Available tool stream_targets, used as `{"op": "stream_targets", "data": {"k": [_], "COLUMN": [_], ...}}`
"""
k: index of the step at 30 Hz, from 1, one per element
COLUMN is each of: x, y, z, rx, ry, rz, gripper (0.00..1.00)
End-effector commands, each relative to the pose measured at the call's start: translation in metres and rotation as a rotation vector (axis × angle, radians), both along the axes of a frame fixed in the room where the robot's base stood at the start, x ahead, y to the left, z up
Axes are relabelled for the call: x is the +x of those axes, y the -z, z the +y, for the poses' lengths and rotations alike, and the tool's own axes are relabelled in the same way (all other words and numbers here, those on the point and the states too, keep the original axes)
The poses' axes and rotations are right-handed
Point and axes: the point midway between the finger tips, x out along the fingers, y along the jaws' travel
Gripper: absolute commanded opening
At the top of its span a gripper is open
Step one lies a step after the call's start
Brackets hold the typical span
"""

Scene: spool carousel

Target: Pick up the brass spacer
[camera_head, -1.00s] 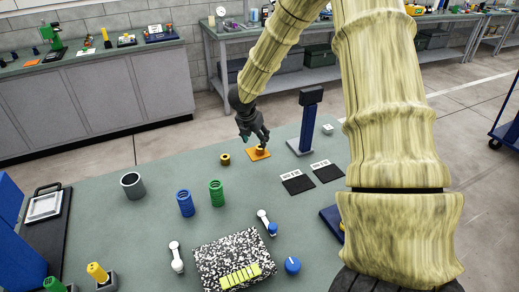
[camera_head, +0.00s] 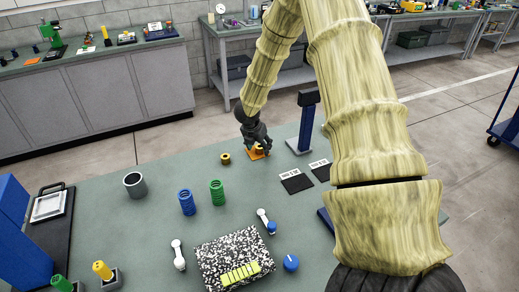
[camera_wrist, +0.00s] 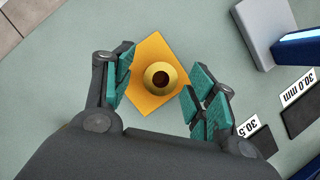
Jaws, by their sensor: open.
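The brass spacer (camera_wrist: 149,74) is a round, gold-coloured piece with a dark central hole. It sits on an orange square pad (camera_wrist: 150,43) on the bench. In the wrist view my gripper (camera_wrist: 158,81) is open, its teal-padded fingers on either side of the spacer, with visible gaps on both sides. In the head view my gripper (camera_head: 262,147) is low over the orange pad (camera_head: 252,156) and partly hides the spacer. How far the fingertips are above the pad is hard to tell.
A similar brass ring (camera_head: 225,158) lies just left of the pad. A blue post on a base (camera_head: 305,122) stands close on the right, with two dark labelled pads (camera_head: 297,184) nearer. Blue (camera_head: 186,202) and green (camera_head: 216,193) spools and a grey cup (camera_head: 134,185) stand further left.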

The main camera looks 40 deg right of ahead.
Motion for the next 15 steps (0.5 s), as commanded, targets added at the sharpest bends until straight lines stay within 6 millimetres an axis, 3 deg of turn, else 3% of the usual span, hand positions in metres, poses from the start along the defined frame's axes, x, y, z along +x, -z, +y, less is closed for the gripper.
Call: {"op": "stream_targets", "data": {"k": [3,12,15], "x": [-0.0001,-0.0004,-0.0001], "y": [0.0001,0.0000,-0.0003], "z": [-0.0002,-0.0001,-0.0001], "rx": [0.000,0.000,0.000], "ry": [0.000,0.000,0.000], "rz": [0.000,0.000,0.000], "gripper": [0.57,0.04,0.03]}}
